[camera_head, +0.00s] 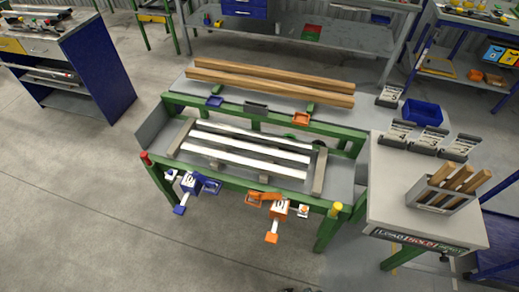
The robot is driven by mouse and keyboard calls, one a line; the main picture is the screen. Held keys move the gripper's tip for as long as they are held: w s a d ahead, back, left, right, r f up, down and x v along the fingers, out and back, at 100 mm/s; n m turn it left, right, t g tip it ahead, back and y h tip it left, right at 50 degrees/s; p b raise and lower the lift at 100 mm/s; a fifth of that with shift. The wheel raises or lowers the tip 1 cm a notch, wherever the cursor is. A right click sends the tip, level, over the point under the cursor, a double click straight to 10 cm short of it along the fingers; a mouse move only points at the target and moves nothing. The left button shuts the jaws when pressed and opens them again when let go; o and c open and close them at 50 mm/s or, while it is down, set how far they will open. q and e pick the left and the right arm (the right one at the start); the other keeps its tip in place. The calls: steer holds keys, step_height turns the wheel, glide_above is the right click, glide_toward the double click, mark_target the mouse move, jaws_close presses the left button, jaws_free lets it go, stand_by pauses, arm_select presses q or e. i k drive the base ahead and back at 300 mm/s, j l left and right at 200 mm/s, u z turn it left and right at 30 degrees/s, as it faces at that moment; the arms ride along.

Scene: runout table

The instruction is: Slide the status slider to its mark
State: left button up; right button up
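The status strip (417,242) runs along the front edge of the grey side table at the right. It has a white part that seems to read LOAD, a red part that seems to read HOLD, and a green part at its right end. A small dark knob (444,257) shows just below the right end of the strip. I cannot tell whether it is the slider's handle, and the mark is too small to make out. Neither of my grippers is in view.
Foreground floor is clear.

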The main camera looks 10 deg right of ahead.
mark_target(443, 258)
steer(key=z, duration=2.25)
